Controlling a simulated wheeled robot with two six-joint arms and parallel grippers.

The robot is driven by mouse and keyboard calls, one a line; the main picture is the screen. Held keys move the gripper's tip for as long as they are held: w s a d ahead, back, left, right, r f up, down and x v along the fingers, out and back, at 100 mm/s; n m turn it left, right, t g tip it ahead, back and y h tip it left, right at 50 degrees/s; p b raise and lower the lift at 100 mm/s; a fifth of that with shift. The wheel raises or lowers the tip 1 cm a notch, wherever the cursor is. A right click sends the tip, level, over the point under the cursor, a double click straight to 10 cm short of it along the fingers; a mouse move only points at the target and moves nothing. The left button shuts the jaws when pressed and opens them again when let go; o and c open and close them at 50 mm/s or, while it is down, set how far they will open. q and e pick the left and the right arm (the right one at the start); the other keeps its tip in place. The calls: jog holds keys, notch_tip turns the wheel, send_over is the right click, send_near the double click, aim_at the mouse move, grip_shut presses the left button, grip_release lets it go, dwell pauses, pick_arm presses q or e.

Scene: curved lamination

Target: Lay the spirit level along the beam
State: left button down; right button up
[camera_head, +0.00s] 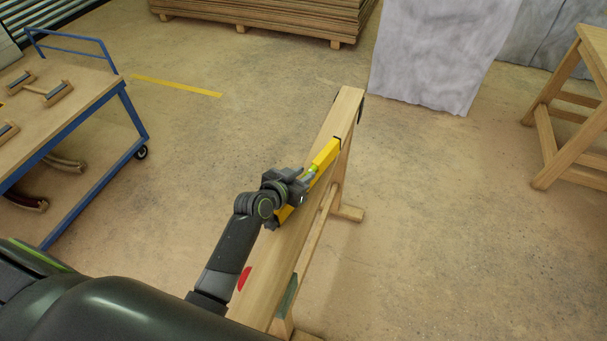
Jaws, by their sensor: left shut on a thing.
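The yellow spirit level (325,156) has dark ends and a bright green vial near its middle. It lies lengthwise in line with the wooden beam (262,295), over the beam's top. I cannot tell whether it touches the wood or is just above it. My left gripper (299,184) is shut on the level near its middle and hides part of it. The beam runs from the bottom centre up to the right, on trestle legs. My right gripper is not in view.
A blue-framed wheeled cart (84,93) with wooden tools on top stands at the left. A stack of boards (265,14) lies at the back. A grey draped block (430,55) and a wooden trestle (559,140) stand at the right. A red mark (244,278) shows on the beam. Open floor lies right of the beam.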

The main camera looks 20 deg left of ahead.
pick_arm(q)
jog(key=shift+f+b, duration=0.3)
dwell(0.4)
jog(key=c, duration=1.1)
grip_release()
jog(key=shift+f, duration=0.1)
notch_tip(320, 180, up, 8)
jog(key=p, duration=0.7)
jog(key=shift+s, duration=0.1)
